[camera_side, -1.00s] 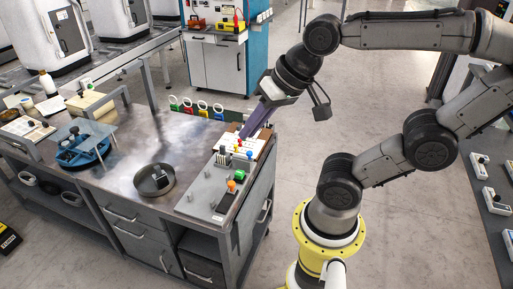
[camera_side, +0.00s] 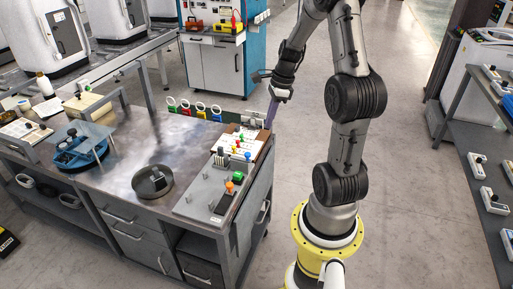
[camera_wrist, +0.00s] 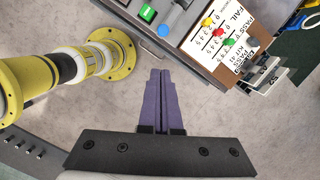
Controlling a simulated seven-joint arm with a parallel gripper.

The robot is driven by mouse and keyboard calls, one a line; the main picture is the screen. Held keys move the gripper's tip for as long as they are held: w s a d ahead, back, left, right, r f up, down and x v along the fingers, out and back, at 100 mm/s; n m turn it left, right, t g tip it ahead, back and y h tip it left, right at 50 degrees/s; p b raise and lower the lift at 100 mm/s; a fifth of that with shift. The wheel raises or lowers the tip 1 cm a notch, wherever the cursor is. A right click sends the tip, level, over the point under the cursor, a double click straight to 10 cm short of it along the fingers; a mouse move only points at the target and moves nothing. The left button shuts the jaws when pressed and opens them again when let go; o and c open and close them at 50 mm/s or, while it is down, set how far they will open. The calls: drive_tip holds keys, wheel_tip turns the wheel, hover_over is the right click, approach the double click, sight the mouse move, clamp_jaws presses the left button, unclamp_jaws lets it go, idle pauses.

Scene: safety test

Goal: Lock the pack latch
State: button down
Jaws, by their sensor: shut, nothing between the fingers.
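My gripper (camera_side: 271,116) has purple fingers and hangs past the right edge of the bench. In the wrist view its fingers (camera_wrist: 160,74) are pressed together with nothing between them, over bare floor. A grey panel (camera_side: 203,187) with coloured buttons lies along the bench's right side. Behind it is a white board (camera_side: 234,150) with coloured pegs. The board (camera_wrist: 204,40) shows PASS and FAIL lettering in the wrist view, up and right of the fingers. I cannot tell which part is the pack latch, or whether it is locked.
A round dish (camera_side: 168,193) with a dark block sits mid-bench, and a blue fixture (camera_side: 72,160) stands at left. Coloured rings (camera_side: 201,106) line the back edge. Black-and-white parts (camera_wrist: 266,76) jut beside the board.

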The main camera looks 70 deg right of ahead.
drive_tip(key=shift+s+d+f+m, duration=0.2)
drive_tip(key=shift+s+d, duration=0.1)
drive_tip(key=shift+s, duration=0.2)
drive_tip(key=shift+s+d+f+m, duration=0.1)
drive_tip(key=shift+s+d+f, duration=0.15)
drive_tip(key=shift+s, duration=0.2)
drive_tip(key=w+a+f, duration=0.2)
drive_tip(key=w+f, duration=0.3)
drive_tip(key=f, duration=0.5)
drive_tip(key=shift+w+a, duration=0.35)
drive_tip(key=shift+a, duration=0.05)
drive_tip(key=shift+f, duration=0.1)
